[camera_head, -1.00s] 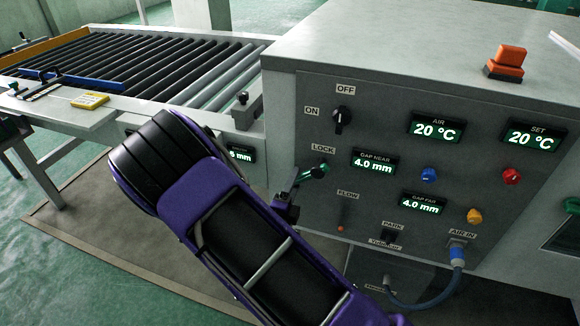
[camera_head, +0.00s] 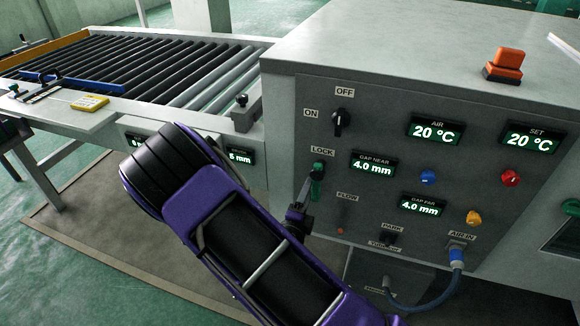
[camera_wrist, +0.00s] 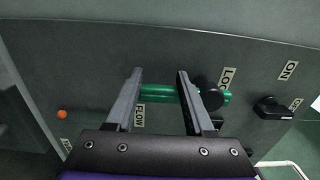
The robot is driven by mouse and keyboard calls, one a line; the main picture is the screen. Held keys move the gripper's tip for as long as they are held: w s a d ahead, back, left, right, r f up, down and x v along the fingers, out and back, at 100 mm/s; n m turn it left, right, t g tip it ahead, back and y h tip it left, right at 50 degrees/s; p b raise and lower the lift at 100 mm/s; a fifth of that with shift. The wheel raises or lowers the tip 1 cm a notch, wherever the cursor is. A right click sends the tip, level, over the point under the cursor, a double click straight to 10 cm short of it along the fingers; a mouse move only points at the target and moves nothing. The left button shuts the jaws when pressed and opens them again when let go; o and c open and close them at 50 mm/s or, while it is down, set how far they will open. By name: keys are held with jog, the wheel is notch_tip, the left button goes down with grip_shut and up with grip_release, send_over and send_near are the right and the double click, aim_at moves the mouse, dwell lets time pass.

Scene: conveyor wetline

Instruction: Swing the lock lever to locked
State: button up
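The lock lever (camera_head: 316,186) is a green handle with a black knob-like pivot, on the grey control panel below the LOCK label (camera_head: 322,153). It points about straight down in the head view. In the wrist view the lever (camera_wrist: 160,91) lies sideways, crossing the gap between my fingers. My gripper (camera_wrist: 159,72) is open, its two fingers apart along the lever's length, with the pivot just right of the right finger. Whether a finger touches the lever I cannot tell. In the head view my gripper (camera_head: 298,214) is small and partly hidden at the lever's lower left.
An ON/OFF knob (camera_head: 338,122) sits above the lever. The FLOW label (camera_head: 347,197) and an orange indicator (camera_wrist: 62,114) lie below it. A roller conveyor (camera_head: 150,70) stands at left.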

jog(key=shift+d, duration=0.4)
jog(key=p+v, duration=0.2)
jog(key=v, duration=0.5)
jog(key=shift+a, duration=0.2)
